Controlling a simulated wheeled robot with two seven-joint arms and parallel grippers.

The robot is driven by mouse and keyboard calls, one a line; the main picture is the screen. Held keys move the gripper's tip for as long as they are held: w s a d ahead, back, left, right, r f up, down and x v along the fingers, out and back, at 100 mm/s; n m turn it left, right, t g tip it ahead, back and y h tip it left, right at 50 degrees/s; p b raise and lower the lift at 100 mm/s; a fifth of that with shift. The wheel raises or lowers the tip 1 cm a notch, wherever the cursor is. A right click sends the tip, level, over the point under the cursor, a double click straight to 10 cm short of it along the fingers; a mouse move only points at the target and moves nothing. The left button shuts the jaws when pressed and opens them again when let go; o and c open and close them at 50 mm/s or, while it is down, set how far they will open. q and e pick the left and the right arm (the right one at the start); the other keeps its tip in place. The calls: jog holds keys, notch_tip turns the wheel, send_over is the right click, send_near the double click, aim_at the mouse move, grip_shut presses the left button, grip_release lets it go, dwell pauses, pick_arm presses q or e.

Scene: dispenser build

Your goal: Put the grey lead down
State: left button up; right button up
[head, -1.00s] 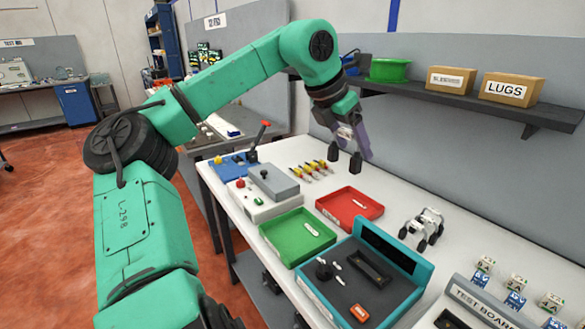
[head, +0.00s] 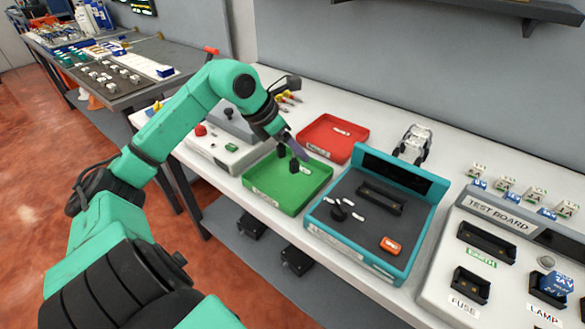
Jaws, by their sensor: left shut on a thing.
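My left gripper (head: 288,159) points down over the green tray (head: 262,196), near its far side. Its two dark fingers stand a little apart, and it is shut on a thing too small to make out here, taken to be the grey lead. I cannot see the lead's shape or whether it touches the tray floor. A small white piece (head: 306,170) shows in the green tray beside the fingers. My right gripper is not in view.
The red tray (head: 312,142) lies behind the green tray. The teal-edged dark unit (head: 343,242) is to the right, with an orange piece (head: 390,245). The test board (head: 490,225) stands at far right. A white box (head: 214,150) stands at left.

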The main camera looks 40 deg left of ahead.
pick_arm(q)
jog(key=f, duration=0.5)
jog(key=shift+s+d+p, duration=0.1)
jog(key=shift+d+p, duration=0.1)
jog(key=shift+p, duration=0.1)
jog(key=shift+a+f, duration=0.15)
jog(key=shift+f, duration=0.05)
jog(key=shift+f+b, duration=0.15)
jog(key=shift+b, duration=0.15)
jog(key=o, duration=1.3)
jog(key=shift+o, duration=0.2)
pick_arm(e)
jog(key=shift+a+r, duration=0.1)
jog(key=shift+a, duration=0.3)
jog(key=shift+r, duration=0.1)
pick_arm(q)
jog(key=shift+r, duration=0.3)
jog(key=b+v, duration=0.2)
jog(key=v, duration=0.9)
jog(key=shift+s+r, duration=0.2)
jog(key=shift+r, duration=0.15)
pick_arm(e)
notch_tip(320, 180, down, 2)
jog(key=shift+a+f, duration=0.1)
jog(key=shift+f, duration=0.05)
